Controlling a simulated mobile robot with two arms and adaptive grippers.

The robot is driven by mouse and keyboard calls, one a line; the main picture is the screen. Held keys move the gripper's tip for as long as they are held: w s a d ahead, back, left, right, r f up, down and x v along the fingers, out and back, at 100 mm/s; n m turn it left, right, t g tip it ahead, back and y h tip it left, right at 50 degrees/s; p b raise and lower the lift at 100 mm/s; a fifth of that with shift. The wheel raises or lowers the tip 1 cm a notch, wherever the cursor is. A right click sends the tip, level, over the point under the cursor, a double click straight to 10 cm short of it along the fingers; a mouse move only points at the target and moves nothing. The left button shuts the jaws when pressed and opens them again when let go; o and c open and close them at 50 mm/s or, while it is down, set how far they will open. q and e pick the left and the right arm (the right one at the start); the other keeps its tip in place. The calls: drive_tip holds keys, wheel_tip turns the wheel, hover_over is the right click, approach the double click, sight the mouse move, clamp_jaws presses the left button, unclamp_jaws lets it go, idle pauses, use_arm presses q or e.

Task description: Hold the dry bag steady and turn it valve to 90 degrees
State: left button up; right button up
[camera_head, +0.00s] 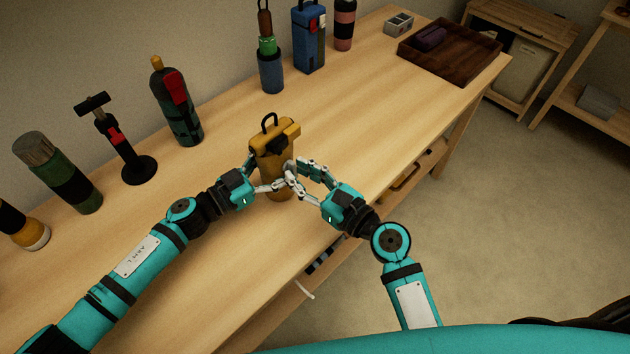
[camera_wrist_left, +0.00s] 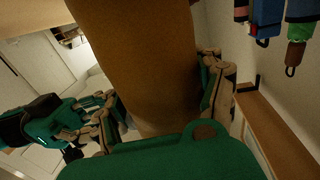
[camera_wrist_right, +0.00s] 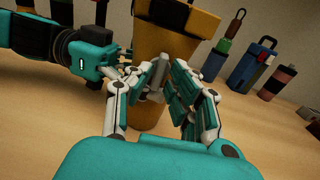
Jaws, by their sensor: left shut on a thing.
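The yellow-brown dry bag (camera_head: 277,182) stands upright on the wooden table, with a dark buckle and a black loop on top. My left gripper (camera_wrist_left: 165,105) is shut on the bag, a finger on each side of its body; the bag also fills the middle of the left wrist view (camera_wrist_left: 145,60). My right gripper (camera_head: 297,170) is at the bag's right side, its fingers partly open and pointing at it. In the right wrist view, its fingertips (camera_wrist_right: 170,72) are close in front of the bag (camera_wrist_right: 150,115). The valve is largely hidden by the fingers, and its angle cannot be made out.
Several bottles stand along the wall, including a green one with a red part (camera_head: 178,110) and a blue one (camera_head: 308,38). A black pump-like stand (camera_head: 128,150) is left of the bag. A dark tray (camera_head: 450,60) lies at the far end. The table front is clear.

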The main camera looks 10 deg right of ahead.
use_arm(q)
drive_tip(key=shift+s+d, duration=0.1)
use_arm(e)
drive_tip(key=v, duration=1.1)
drive_tip(key=shift+s+d, duration=0.2)
drive_tip(key=shift+s, duration=0.1)
use_arm(q)
drive_tip(key=o, duration=1.6)
drive_tip(key=shift+c, duration=0.2)
